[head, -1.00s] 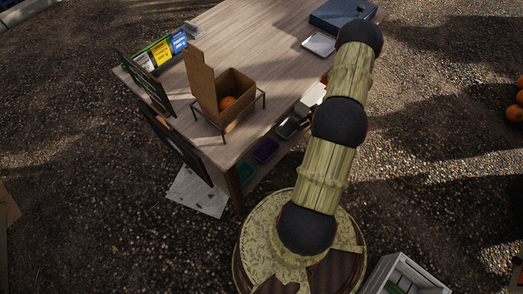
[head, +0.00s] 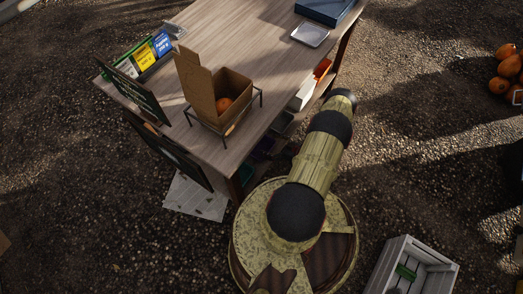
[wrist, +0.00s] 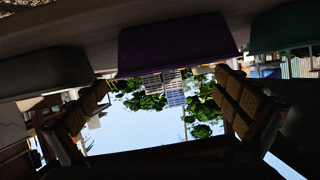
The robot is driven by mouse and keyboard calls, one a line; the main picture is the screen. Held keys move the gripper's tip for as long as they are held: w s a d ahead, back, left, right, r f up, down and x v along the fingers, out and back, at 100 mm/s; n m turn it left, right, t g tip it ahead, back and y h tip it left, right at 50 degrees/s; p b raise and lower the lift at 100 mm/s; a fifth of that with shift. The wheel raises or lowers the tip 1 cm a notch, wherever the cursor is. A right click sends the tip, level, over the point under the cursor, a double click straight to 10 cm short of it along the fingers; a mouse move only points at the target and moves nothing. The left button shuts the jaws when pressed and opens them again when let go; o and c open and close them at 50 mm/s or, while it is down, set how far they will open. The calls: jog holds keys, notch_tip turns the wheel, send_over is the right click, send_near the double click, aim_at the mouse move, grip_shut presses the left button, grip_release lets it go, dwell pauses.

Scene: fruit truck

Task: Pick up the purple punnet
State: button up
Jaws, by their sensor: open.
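The purple punnet (wrist: 178,42) shows in the wrist view at the top middle, dark and in shade, with the picture upside down. It rests against a shelf board. In the head view it is a dim purple patch (head: 264,147) on the low shelf under the table. My gripper (wrist: 160,84) is open, its two fingers spread on either side of the picture with nothing seen between them but background. The punnet lies ahead of the fingers, and I see no contact. In the head view my arm and the shade mostly hide the gripper.
A teal punnet (wrist: 283,27) and a grey punnet (wrist: 42,70) flank the purple one. The wooden table top (head: 225,45) lies above the shelf and holds a cardboard box (head: 234,86) on a wire stand. A white crate (head: 392,262) stands on the gravel.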

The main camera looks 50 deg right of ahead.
aim_at(261, 147)
jog(key=x, duration=0.1)
jog(key=b+x, duration=0.1)
jog(key=x, duration=0.1)
jog(key=b+x, duration=0.1)
jog(key=x, duration=0.1)
jog(key=shift+w+a+f, duration=0.1)
jog(key=shift+a, duration=0.2)
jog(key=c, duration=0.3)
jog(key=c, duration=1.5)
jog(key=c, duration=0.8)
jog(key=shift+a, duration=0.1)
grip_shut()
